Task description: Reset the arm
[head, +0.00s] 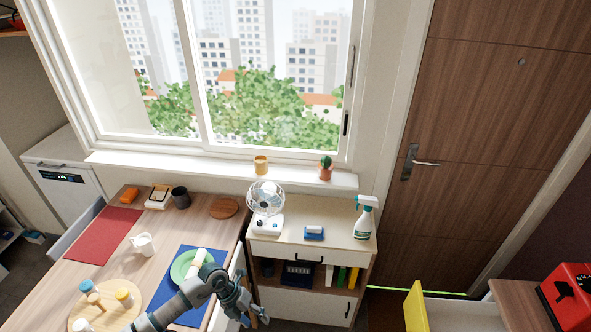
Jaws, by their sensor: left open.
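My left arm comes in from the bottom and reaches over the right part of the wooden table (165,240). My left gripper (256,321) is open, with nothing seen between its fingers. It hangs past the table's right edge, in front of the cabinet (300,310). My arm covers part of the blue mat (205,252) and the green plate (181,266). My right gripper is not in view. No gas hob shows.
The table also holds a red mat (103,233), a white jug (144,245) and a round board (125,285) with several jars. A fan (266,203) and a spray bottle (363,220) stand on the cabinet.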

